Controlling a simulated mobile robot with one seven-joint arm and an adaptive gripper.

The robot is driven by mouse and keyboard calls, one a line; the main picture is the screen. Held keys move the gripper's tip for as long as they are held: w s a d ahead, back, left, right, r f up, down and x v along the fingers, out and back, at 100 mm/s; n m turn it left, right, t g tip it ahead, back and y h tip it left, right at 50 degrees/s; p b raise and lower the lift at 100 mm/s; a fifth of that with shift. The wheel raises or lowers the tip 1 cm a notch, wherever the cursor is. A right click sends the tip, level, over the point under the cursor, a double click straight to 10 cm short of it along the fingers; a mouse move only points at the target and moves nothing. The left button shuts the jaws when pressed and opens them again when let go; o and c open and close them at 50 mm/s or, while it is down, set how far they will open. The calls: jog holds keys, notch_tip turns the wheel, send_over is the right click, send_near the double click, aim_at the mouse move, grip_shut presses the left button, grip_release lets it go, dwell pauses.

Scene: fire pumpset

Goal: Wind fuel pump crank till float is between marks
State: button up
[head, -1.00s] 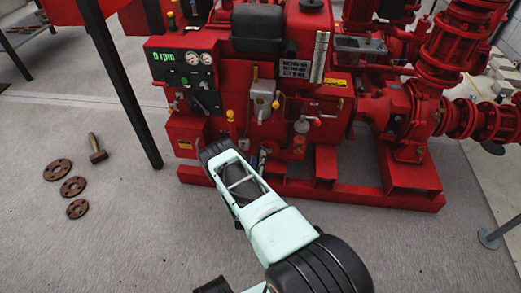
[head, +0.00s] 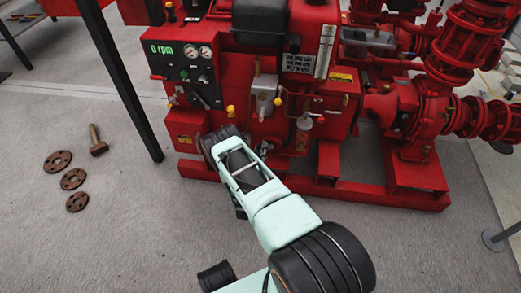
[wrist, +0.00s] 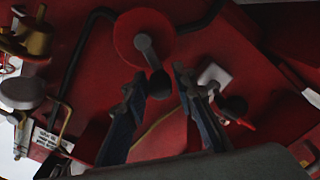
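In the wrist view, a red disc (wrist: 160,38) carries a grey crank arm (wrist: 146,48) that ends in a black knob (wrist: 159,84). This looks like the fuel pump crank. My gripper (wrist: 157,80) is open, with one finger on each side of the knob. I cannot tell if either finger touches it. In the head view, my own arm hides the gripper and crank. A clear bowl (head: 304,123) hangs on the red engine's front, right of my wrist. I cannot make out a float or marks.
The red pumpset (head: 200,122) fills the upper middle, with a panel (head: 183,70) reading 0 rpm. Yellow-knobbed levers (head: 231,111) stand close to my wrist. A black table leg (head: 127,85) is at left. A hammer (head: 98,146) and rusty flanges (head: 58,160) lie on the floor.

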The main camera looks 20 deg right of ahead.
aim_at(269, 147)
grip_shut()
jog(key=shift+d+r, duration=0.1)
jog(key=shift+r, duration=0.05)
jog(key=m, duration=0.3)
jog(key=shift+s+d+r+p, duration=0.2)
jog(key=shift+d+r+p, duration=0.1)
jog(key=shift+r+p, duration=0.1)
jog(key=m, duration=0.2)
jog(key=s+d+r+m+p, duration=0.1)
jog(key=m, duration=0.2)
jog(key=d+m, duration=0.1)
jog(key=m, duration=0.1)
jog(key=shift+s+r, duration=0.15)
jog(key=shift+s, duration=0.05)
jog(key=s+d+f+m, duration=0.1)
jog(key=d+f+m, duration=0.1)
jog(key=m, duration=0.8)
jog(key=s+d+f+m+b, duration=0.1)
jog(key=s+d+f+m, duration=0.1)
jog(key=m, duration=0.7)
jog(key=shift+d+f+m, duration=0.15)
jog(key=shift+f+m, duration=0.1)
jog(key=shift+m, duration=0.15)
